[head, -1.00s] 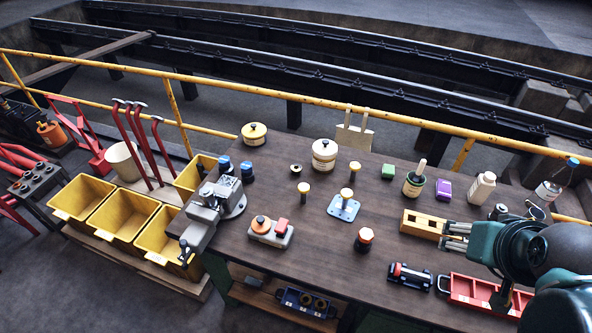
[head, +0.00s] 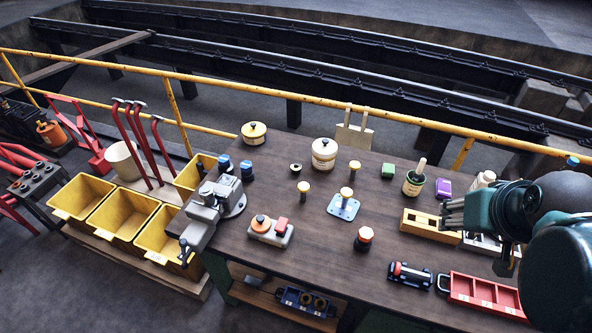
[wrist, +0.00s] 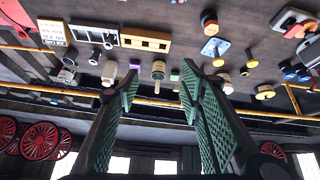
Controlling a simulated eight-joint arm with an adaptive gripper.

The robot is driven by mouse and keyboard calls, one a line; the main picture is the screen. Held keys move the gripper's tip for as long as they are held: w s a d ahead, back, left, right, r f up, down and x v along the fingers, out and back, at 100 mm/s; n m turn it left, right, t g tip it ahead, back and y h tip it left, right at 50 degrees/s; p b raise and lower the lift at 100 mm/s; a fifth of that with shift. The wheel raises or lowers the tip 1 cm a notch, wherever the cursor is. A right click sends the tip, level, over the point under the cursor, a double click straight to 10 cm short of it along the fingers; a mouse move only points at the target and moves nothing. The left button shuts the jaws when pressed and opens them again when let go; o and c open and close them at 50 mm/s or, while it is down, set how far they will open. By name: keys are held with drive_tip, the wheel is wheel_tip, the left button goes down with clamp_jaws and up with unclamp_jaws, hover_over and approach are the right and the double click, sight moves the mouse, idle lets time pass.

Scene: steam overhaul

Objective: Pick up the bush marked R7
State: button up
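I cannot read an R7 mark on anything. A small dark ring (head: 295,168) like a bush lies toward the back of the bench, left of the cream pot. Two brownish rings (head: 312,301) sit in a blue tray on the shelf below. My gripper (head: 452,215) is over the bench's right side, near the yellow slotted block (head: 428,224), and far from these rings. In the wrist view its two green-padded fingers (wrist: 160,80) stand wide apart with nothing between them.
Yellow-topped pins (head: 303,190), one on a blue plate (head: 343,207), and a red-capped part (head: 363,239) stand mid-bench. A vise (head: 212,205) is at the left edge. A red tray (head: 484,294) lies at front right. A yellow rail (head: 300,94) runs behind.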

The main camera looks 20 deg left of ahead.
drive_tip(key=w+a+r+n+g, duration=0.1)
drive_tip(key=w+a+n, duration=0.2)
drive_tip(key=w+a, duration=0.3)
drive_tip(key=w+a+r+n+g, duration=0.1)
drive_tip(key=w+a+n, duration=0.15)
drive_tip(key=w, duration=0.55)
drive_tip(key=n+g+b, duration=0.1)
drive_tip(key=n+g, duration=0.4)
drive_tip(key=n, duration=0.8)
hover_over(296, 166)
drive_tip(key=f, duration=3)
drive_tip(key=shift+d+f, duration=0.1)
drive_tip(key=shift+d, duration=0.15)
drive_tip(key=shift+a+f+n, duration=0.25)
drive_tip(key=shift+a+f, duration=0.05)
drive_tip(key=shift+f, duration=0.05)
drive_tip(key=shift+f, duration=1.3)
drive_tip(key=shift+s+f, duration=0.15)
drive_tip(key=shift+f, duration=2.45)
